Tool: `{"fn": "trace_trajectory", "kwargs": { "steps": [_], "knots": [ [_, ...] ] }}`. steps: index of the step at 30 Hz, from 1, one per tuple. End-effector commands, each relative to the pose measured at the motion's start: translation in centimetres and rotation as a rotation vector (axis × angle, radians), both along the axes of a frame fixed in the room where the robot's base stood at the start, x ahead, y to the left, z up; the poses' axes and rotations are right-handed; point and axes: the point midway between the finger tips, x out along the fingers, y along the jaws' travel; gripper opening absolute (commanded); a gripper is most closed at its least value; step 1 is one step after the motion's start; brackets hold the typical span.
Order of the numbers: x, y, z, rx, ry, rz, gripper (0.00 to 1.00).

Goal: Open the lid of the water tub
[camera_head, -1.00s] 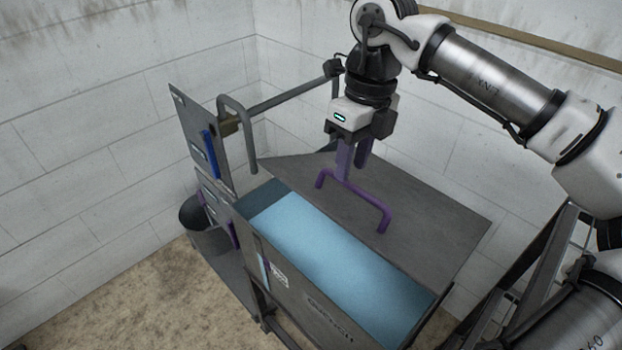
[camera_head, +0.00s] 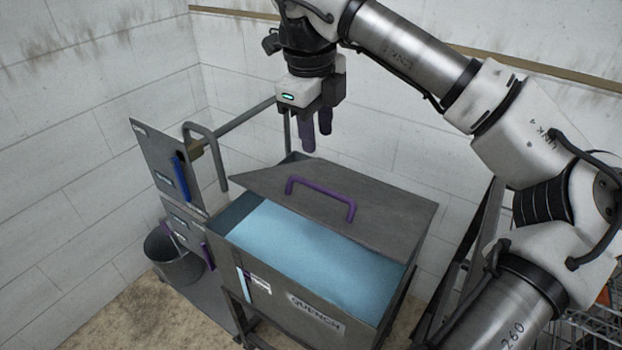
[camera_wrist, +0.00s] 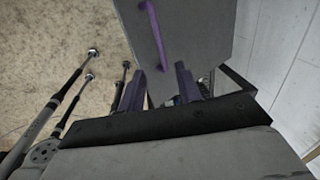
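The water tub (camera_head: 300,307) is a grey box labelled QUENCH, with light blue water (camera_head: 300,258) showing along its front part. Its grey lid (camera_head: 385,205) lies over the back part, slid or turned back so the front is uncovered. A purple bar handle (camera_head: 322,191) stands on the lid. My gripper (camera_head: 317,145) is above and behind the handle, apart from it, with its two purple fingers spaced and nothing between them. In the wrist view the fingers (camera_wrist: 160,85) are apart, and the handle (camera_wrist: 156,35) lies beyond them on the lid (camera_wrist: 200,30).
A grey panel with a blue handle (camera_head: 180,178) and a bent pipe (camera_head: 207,155) stand left of the tub. A dark bucket (camera_head: 172,262) is on the floor at left. Walls close in behind. A wire rack (camera_head: 590,325) is at lower right.

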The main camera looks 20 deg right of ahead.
Motion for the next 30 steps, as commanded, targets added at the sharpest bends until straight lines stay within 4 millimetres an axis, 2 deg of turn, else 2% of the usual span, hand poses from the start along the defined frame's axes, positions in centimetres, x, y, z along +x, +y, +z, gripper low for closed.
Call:
{"fn": "trace_trajectory", "kwargs": {
  "steps": [9, 15, 21, 30],
  "knots": [
    [0.5, -0.6, -6.5, 0.004, 0.002, 0.003, 0.34],
    [0.8, -1.1, -9.9, 0.004, 0.002, 0.001, 0.34],
    [1.0, -1.2, -11.6, 0.002, -0.001, 0.001, 0.34],
    [1.0, -1.3, -11.9, 0.001, 0.0, 0.002, 0.34]
  ]
}}
